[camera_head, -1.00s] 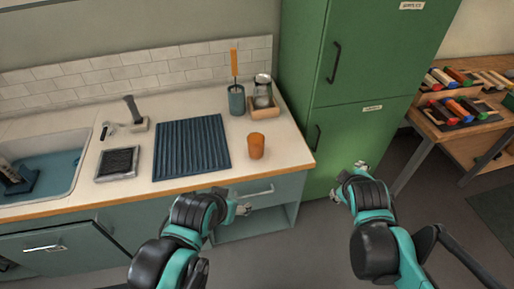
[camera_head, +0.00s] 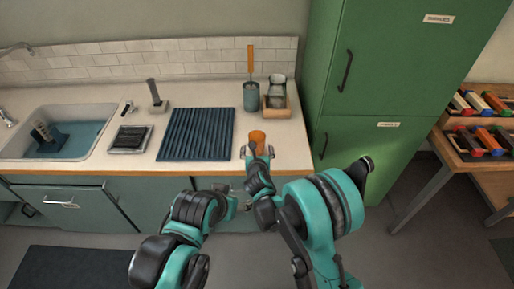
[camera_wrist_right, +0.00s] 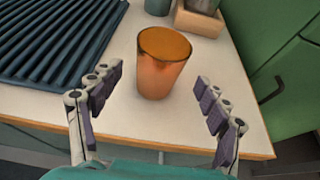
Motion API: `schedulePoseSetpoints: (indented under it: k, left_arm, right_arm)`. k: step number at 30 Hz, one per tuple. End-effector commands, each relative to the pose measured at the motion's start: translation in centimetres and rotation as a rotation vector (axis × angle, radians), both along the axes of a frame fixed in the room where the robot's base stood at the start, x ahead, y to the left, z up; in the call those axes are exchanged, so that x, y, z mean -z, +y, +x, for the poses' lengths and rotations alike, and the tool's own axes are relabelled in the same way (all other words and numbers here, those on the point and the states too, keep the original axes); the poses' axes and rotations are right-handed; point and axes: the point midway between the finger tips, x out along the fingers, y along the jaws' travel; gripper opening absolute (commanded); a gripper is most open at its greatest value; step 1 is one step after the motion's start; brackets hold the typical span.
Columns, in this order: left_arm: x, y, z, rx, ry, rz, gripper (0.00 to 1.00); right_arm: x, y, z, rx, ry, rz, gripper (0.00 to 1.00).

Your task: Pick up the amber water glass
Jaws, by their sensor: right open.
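The amber water glass (camera_head: 257,137) stands upright on the counter, to the right of the dark ribbed mat. In the right wrist view the amber glass (camera_wrist_right: 163,65) is whole and lies ahead, between the lines of the two fingers. My right gripper (camera_head: 257,153) is open at the counter's front edge, just short of the glass, and hides its lower part in the head view. In the wrist view the right gripper (camera_wrist_right: 158,100) has its fingers spread wide with nothing between them. My left gripper (camera_head: 226,196) is low in front of the cabinets, and its fingers are too small to judge.
The ribbed mat (camera_head: 196,134) lies left of the glass. A blue-grey cup with an orange-handled brush (camera_head: 253,97) and a wooden box with a glass jar (camera_head: 277,107) stand behind. A green cabinet (camera_head: 372,150) borders the counter on the right. The sink (camera_head: 62,133) is far left.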

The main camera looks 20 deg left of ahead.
Motion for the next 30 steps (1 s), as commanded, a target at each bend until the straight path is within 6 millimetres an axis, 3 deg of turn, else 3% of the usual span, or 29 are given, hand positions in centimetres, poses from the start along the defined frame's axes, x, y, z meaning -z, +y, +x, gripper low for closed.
schedulePoseSetpoints:
  k: [13,22,29,30]
  left_arm:
    - [2.7,0.0,0.0,0.0,0.0,0.0,0.68]
    - [2.6,0.0,0.0,0.0,0.0,0.0,0.68]
    - [2.6,0.0,0.0,0.0,0.0,0.0,0.68]
    - [2.6,0.0,0.0,0.0,0.0,0.0,0.68]
  right_arm:
    - [2.8,1.6,5.3,0.004,0.002,0.004,0.76]
    - [2.8,1.7,5.7,0.004,0.002,0.004,0.76]
    - [2.8,1.7,5.7,0.004,0.002,0.004,0.15]
    - [2.8,1.7,5.7,0.004,0.002,0.004,0.13]
